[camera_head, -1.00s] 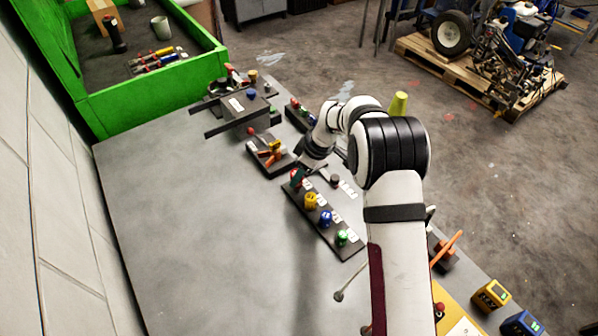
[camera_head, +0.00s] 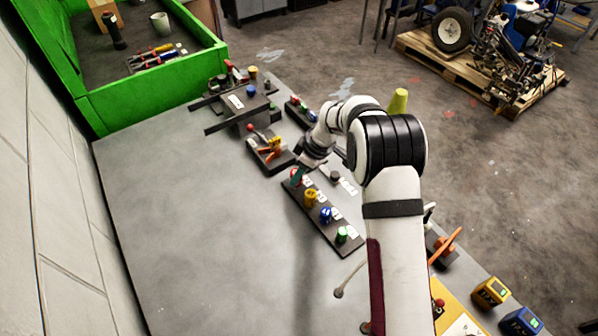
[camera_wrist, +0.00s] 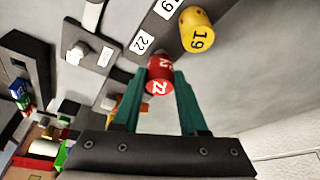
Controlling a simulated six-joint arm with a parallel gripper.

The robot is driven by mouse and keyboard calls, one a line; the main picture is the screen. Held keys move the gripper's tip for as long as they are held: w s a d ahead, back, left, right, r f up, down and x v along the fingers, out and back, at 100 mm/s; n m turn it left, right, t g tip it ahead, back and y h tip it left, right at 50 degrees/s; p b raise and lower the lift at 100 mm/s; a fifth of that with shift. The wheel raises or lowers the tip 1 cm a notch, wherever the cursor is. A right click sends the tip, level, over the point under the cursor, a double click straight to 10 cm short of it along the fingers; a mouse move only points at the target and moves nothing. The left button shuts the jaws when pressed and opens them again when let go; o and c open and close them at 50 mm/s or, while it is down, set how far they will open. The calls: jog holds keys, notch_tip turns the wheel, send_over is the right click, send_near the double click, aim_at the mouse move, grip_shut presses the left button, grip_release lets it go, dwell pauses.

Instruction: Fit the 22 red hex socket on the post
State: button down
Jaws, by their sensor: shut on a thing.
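The red hex socket marked 22 (camera_wrist: 159,74) is between the teal fingers of my gripper (camera_wrist: 160,86) in the wrist view, with its number facing the camera. My gripper (camera_head: 299,172) is shut on it. In the head view the red socket (camera_head: 295,178) shows at the far end of the black socket rail (camera_head: 325,228), partly covered by the fingers. I cannot tell whether it is clear of the rail. A short post (camera_head: 335,176) stands on a labelled plate to the right of the rail; it also appears in the wrist view (camera_wrist: 77,53), left of the socket.
The rail also holds a yellow socket marked 19 (camera_head: 311,198), a blue socket (camera_head: 326,215) and a green socket (camera_head: 341,235). A holder with orange-handled tools (camera_head: 271,150) lies just beyond the rail. The bench left of the rail is clear. A green-walled bin (camera_head: 150,88) stands at the back left.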

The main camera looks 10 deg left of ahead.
jog(key=shift+f, duration=0.85)
jog(key=shift+c, duration=0.2)
grip_release()
jog(key=v, duration=0.7)
dwell(0.4)
dwell(0.5)
